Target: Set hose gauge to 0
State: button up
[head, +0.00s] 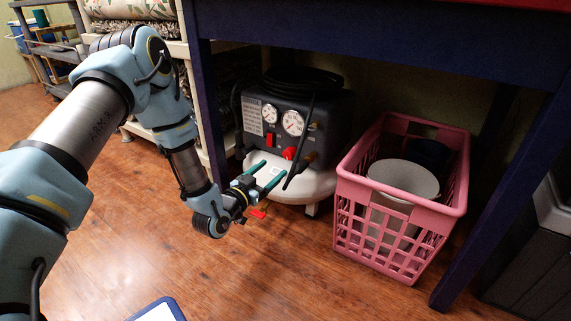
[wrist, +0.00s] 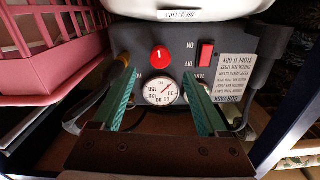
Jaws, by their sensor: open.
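The compressor (head: 325,125) stands under the blue table with two round white gauges on its dark panel. The larger gauge (head: 293,122) is at right, above a red knob (head: 290,153); the smaller gauge (head: 269,113) is at left. The wrist view is upside down: the larger gauge (wrist: 160,92) and red knob (wrist: 160,57) show between my fingers. Its thin needle seems to point upper right; the exact reading is unclear. The smaller gauge is mostly hidden by the right finger. My gripper (head: 275,168), also in the wrist view (wrist: 159,74), is open and empty, in front of the panel.
A red switch (wrist: 205,53) sits beside the knob. A pink crate (head: 350,190) with buckets stands right of the compressor and appears close at left in the wrist view. Blue table legs (head: 207,110) flank the space.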

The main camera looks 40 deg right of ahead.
aim_at(287, 156)
jog(key=b+x, duration=0.3)
jog(key=x, duration=0.5)
jog(key=shift+w+d+f+b, duration=0.1)
jog(key=shift+d+b, duration=0.2)
jog(key=shift+w+d, duration=0.2)
jog(key=shift+d, duration=0.5)
jog(key=shift+c, duration=0.2)
grip_shut()
